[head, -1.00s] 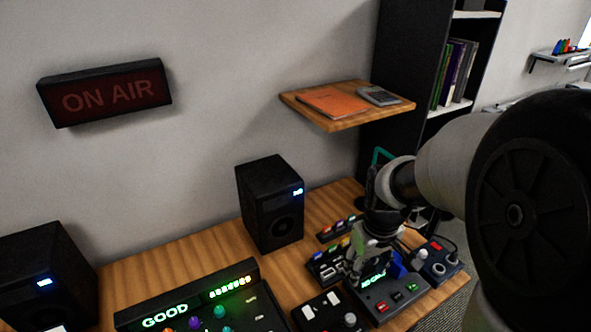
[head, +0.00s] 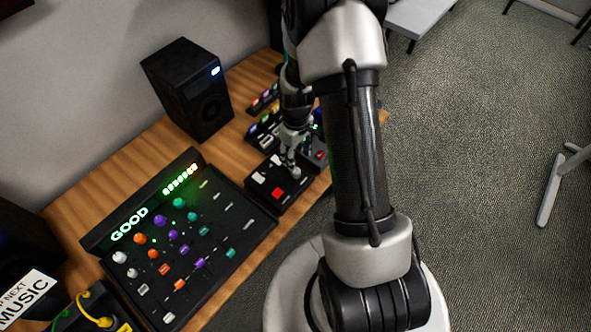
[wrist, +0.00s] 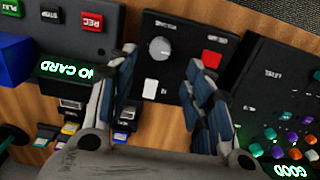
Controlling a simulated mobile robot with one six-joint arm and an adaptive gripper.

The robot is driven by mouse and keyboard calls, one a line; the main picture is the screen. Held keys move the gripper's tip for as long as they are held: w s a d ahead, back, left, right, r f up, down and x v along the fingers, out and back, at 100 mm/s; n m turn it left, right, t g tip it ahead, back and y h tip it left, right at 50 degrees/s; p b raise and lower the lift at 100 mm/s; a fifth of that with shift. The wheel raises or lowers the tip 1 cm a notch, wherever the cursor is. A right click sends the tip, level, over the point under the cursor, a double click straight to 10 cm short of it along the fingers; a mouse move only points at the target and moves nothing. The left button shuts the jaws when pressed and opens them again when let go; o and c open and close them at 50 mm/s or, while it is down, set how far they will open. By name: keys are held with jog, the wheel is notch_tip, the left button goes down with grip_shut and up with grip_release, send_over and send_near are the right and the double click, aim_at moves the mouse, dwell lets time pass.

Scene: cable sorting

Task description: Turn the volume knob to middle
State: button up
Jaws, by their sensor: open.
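A round grey knob (wrist: 159,49) sits on a small black control box (wrist: 178,28), beside a red button (wrist: 211,59) and a white switch (wrist: 150,88). The lettering near the knob is too small to read. The box (head: 263,188) also shows in the head view, right of the mixer. My gripper (wrist: 163,58) is open and empty, its fingers on either side of the knob in the wrist view, with no clear contact. In the head view my gripper (head: 289,158) is low over the box. The right finger hides part of the box.
The mixer (head: 215,242) with a lit GOOD display lies left of the box. A recorder reading NO CARD (wrist: 78,42) lies on the other side. A speaker (head: 188,90) stands behind on the wooden desk (head: 90,197). Several small button modules sit close by.

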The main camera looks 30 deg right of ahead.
aim_at(296, 171)
notch_tip(296, 171, down, 8)
jog(key=shift+f+b, duration=0.15)
jog(key=shift+b, duration=0.8)
jog(key=c, duration=1.1)
